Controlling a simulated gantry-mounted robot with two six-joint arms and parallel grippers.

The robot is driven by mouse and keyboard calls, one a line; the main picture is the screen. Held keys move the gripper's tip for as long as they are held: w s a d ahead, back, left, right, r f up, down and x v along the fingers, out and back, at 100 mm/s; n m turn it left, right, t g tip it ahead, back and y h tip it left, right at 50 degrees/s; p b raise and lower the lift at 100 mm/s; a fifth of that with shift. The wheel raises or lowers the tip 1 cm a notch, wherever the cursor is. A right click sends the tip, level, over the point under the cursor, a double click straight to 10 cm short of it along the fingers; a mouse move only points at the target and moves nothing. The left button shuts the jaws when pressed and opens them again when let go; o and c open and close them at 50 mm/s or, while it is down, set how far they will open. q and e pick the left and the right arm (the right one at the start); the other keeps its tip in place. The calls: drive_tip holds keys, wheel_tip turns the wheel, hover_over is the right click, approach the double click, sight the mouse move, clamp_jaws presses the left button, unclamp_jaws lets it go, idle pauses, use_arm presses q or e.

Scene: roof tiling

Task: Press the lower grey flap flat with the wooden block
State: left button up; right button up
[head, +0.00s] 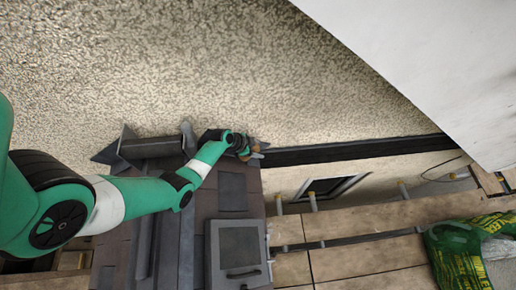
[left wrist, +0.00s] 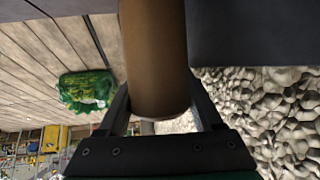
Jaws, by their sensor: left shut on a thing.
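My left gripper (head: 250,153) is at the far right corner of the dark tiled roof, close to the pebbled wall. In the left wrist view its two fingers (left wrist: 160,108) are shut on the rounded brown wooden block (left wrist: 155,60). In the head view only a small tan bit of the block (head: 257,148) shows beside the fingers. A dark grey flat surface (left wrist: 250,32) lies beside the block in the wrist view; I cannot tell whether it is the lower grey flap. Grey upturned pieces (head: 126,140) stand along the roof's wall edge. My right gripper is not in view.
A grey hatch with a handle (head: 238,252) sits on the roof (head: 205,200). Wooden scaffold planks (head: 350,235) lie to the right, with a green bag (head: 458,255) on them. A dark beam (head: 350,151) runs right along the pebbled wall (head: 200,60).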

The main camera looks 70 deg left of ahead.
use_arm(q)
drive_tip(key=shift+s+a+f+b, duration=0.15)
drive_tip(key=shift+s+f+b, duration=0.35)
drive_tip(key=shift+f, duration=0.15)
drive_tip(key=shift+s+a+f+b, duration=0.1)
drive_tip(key=shift+s+f+b, duration=0.3)
drive_tip(key=shift+f, duration=0.25)
drive_tip(key=shift+r, duration=0.1)
drive_tip(key=shift+w+d+r+p, duration=0.1)
drive_tip(key=shift+w+r+p, duration=0.3)
drive_tip(key=shift+r, duration=0.1)
drive_tip(key=shift+w+d+r+p, duration=0.1)
drive_tip(key=shift+w+r+p, duration=0.2)
drive_tip(key=shift+r, duration=0.2)
drive_tip(key=w+r+p, duration=0.2)
drive_tip(key=r, duration=0.1)
drive_tip(key=w+d+r+p, duration=0.1)
drive_tip(key=shift+r, duration=0.25)
wheel_tip(320, 180, up, 12)
drive_tip(key=p, duration=1.1)
drive_tip(key=shift+f+p, duration=0.15)
drive_tip(key=shift+p, duration=0.25)
